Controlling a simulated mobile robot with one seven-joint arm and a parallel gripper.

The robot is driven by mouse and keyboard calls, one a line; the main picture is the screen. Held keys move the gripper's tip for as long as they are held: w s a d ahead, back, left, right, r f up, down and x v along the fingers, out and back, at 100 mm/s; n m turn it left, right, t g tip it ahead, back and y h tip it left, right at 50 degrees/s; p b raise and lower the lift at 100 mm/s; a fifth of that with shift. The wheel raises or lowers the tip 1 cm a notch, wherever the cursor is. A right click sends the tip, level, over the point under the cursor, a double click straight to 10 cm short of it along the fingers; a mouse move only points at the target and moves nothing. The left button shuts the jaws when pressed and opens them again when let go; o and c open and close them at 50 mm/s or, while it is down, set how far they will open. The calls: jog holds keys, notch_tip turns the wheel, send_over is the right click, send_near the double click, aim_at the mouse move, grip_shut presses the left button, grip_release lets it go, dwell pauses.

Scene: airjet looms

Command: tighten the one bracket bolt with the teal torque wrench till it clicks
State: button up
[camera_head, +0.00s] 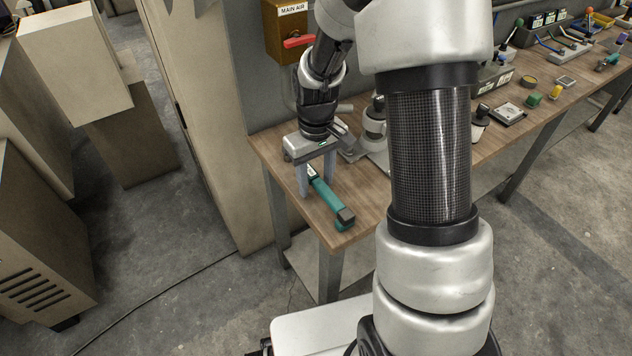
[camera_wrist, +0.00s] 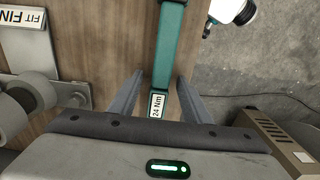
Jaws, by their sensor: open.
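The teal torque wrench (camera_head: 328,201) lies on the left end of the wooden bench, its dark end towards the front corner. In the wrist view its teal body (camera_wrist: 170,45) runs upward, with a white "24 Nm" label near my gripper. My gripper (camera_head: 316,188) points down over the wrench with its jaws open. Its two fingers (camera_wrist: 160,77) stand on either side of the wrench, with a visible gap at each. I cannot make out the bracket bolt in either view.
A grey metal fixture (camera_wrist: 43,92) with round parts sits beside the wrench. The bench (camera_head: 285,160) ends close by, with concrete floor beyond. A "MAIN AIR" box (camera_head: 284,40) with a red handle is on the wall behind. Several small items lie farther right.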

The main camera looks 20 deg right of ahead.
aim_at(316, 178)
grip_shut()
jog(key=shift+r, duration=0.15)
notch_tip(316, 178, up, 10)
jog(key=shift+f+p, duration=0.1)
jog(key=shift+p, duration=1)
jog(key=c, duration=0.7)
grip_release()
jog(key=shift+c, duration=0.2)
grip_shut()
